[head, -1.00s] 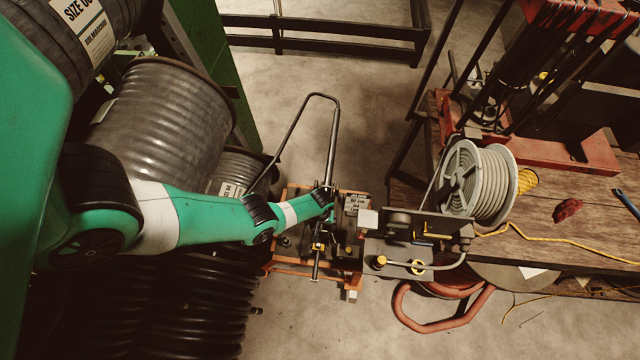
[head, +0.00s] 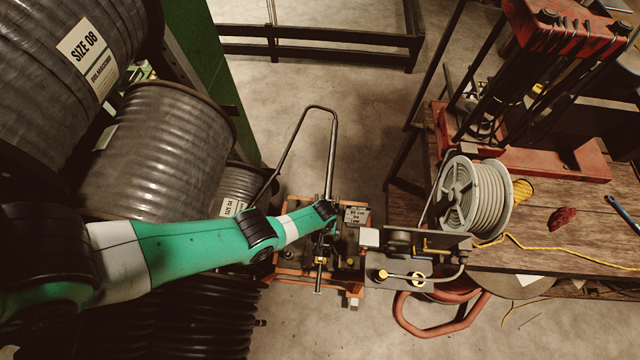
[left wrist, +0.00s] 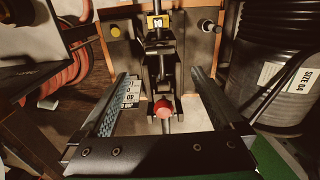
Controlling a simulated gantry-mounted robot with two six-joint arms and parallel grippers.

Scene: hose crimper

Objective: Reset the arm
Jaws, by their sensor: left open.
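My left arm comes in from the left in the head view and ends above the orange-framed crimper cart (head: 296,279). My left gripper (head: 328,222) is at the cart, and its fingers are hard to make out there. In the left wrist view the left gripper (left wrist: 162,88) is open. A red knob (left wrist: 164,108) on a dark shaft shows between its two fingers, and nothing is clamped. The crimper's dark mechanism (left wrist: 160,55) stands beyond the fingertips. My right gripper is in neither view.
Large hose spools (head: 165,150) stand at the left, with black coiled hose (head: 200,320) below. A wooden workbench (head: 550,235) at the right holds a grey hose reel (head: 473,198) and a red rack (head: 545,160). A red hose (head: 440,326) lies on the floor. Floor (head: 300,75) behind the cart is clear.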

